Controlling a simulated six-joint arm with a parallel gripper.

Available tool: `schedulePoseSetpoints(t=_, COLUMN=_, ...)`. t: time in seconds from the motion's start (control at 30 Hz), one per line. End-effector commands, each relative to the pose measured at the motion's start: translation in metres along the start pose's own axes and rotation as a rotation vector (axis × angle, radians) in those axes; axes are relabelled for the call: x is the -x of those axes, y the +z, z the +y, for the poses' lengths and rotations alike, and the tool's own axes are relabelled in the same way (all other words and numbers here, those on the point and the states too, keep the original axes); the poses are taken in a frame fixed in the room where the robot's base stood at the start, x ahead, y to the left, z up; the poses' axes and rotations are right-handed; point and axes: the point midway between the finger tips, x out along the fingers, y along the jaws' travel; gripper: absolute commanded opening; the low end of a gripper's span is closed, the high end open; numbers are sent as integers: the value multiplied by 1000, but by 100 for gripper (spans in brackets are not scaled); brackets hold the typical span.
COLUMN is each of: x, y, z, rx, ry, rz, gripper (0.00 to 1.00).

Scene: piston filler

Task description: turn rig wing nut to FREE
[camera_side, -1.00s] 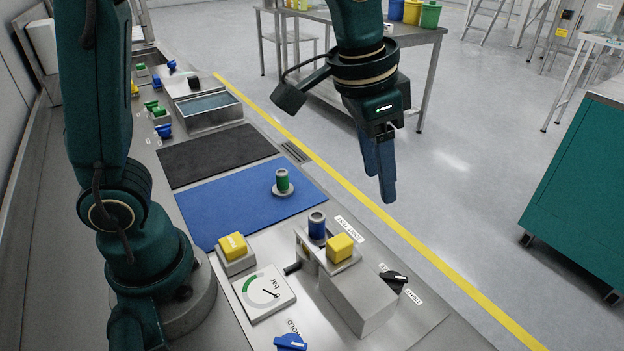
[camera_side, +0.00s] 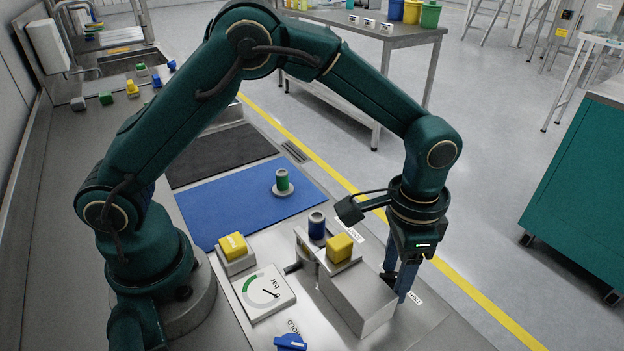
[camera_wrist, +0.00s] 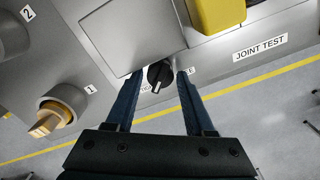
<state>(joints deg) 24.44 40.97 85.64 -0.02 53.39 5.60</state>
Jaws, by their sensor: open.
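The rig wing nut (camera_wrist: 160,77) is a small black knob with a white pointer mark, beside the grey rig block (camera_wrist: 120,35) in the wrist view. Its mark points down and slightly left in that view. Label letters show on both sides of it, partly covered by my fingers. In the side view the nut is hidden behind my gripper (camera_side: 397,282). My gripper points down at the far side of the grey block, its blue fingers apart. In the wrist view the fingers lie to the left and right of the nut; contact cannot be told.
A gauge (camera_side: 264,292), a yellow button (camera_side: 233,246) and a blue knob (camera_side: 290,342) are nearby. In the wrist view an orange knob (camera_wrist: 50,120) stands left. A blue mat (camera_side: 230,205) lies behind.

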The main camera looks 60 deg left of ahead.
Motion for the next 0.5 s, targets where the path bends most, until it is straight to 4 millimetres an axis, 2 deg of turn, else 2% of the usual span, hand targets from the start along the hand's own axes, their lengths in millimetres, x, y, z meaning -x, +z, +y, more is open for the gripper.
schedulePoseSetpoints(t=0.3, x=-4, y=0, z=0, rx=0, ry=0, rz=0, gripper=54)
schedulePoseSetpoints(t=0.43, x=-4, y=0, z=0, rx=0, ry=0, rz=0, gripper=4)
schedulePoseSetpoints(t=0.5, x=-4, y=0, z=0, rx=0, ry=0, rz=0, gripper=0)
